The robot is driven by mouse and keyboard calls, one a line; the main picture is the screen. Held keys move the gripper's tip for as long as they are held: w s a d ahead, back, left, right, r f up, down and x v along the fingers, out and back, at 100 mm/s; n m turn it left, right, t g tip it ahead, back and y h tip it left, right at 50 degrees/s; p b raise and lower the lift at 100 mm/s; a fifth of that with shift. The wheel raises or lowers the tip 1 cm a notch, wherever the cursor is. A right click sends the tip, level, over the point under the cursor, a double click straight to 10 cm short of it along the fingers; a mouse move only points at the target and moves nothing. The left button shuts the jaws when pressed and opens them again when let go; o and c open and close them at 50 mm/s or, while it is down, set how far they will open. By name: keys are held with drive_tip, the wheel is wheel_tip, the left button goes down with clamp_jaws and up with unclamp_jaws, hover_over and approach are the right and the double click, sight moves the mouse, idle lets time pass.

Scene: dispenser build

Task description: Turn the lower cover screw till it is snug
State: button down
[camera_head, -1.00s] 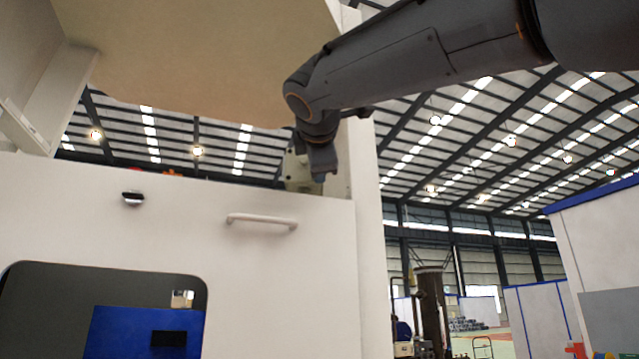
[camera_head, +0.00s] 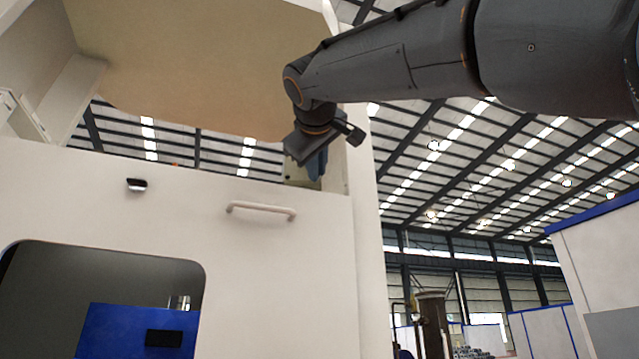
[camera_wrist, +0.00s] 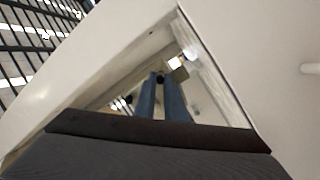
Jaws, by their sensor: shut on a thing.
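My gripper (camera_head: 318,172) reaches into the opening of the white cabinet at its right corner post. Its two blue fingers (camera_wrist: 163,98) point into the recess in the wrist view. They are close together, with a small dark round piece (camera_wrist: 160,78) at their tips; I take it for the lower cover screw. A pale beige housing (camera_head: 297,172) sits just behind the fingers and also shows in the wrist view (camera_wrist: 179,70). The fingers and gripper body hide most of the screw in the head view, so its seating cannot be seen.
The white front panel (camera_head: 90,205) with a bar handle (camera_head: 262,210) stands below the opening. A beige panel (camera_head: 200,60) hangs above. The right post (camera_head: 362,240) is close to my wrist. A blue unit (camera_head: 140,330) shows in the lower window.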

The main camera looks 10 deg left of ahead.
drive_tip(key=m+b, duration=0.2)
drive_tip(key=m, duration=0.3)
drive_tip(key=shift+f+m, duration=0.1)
drive_tip(key=shift+m, duration=0.2)
drive_tip(key=m+b, duration=0.1)
drive_tip(key=m, duration=0.4)
drive_tip(key=shift+m+b, duration=0.35)
drive_tip(key=shift+m, duration=0.05)
drive_tip(key=c, duration=1.8)
unclamp_jaws()
drive_tip(key=shift+s+d+b, duration=0.25)
drive_tip(key=shift+s+b, duration=0.15)
drive_tip(key=shift+s, duration=0.85)
drive_tip(key=shift+s+d+b, duration=0.3)
drive_tip(key=shift+s+b, duration=0.15)
drive_tip(key=shift+s, duration=0.85)
drive_tip(key=shift+s+d+b, duration=0.25)
drive_tip(key=shift+s+b, duration=0.15)
drive_tip(key=shift+s, duration=0.85)
drive_tip(key=shift+d, duration=0.1)
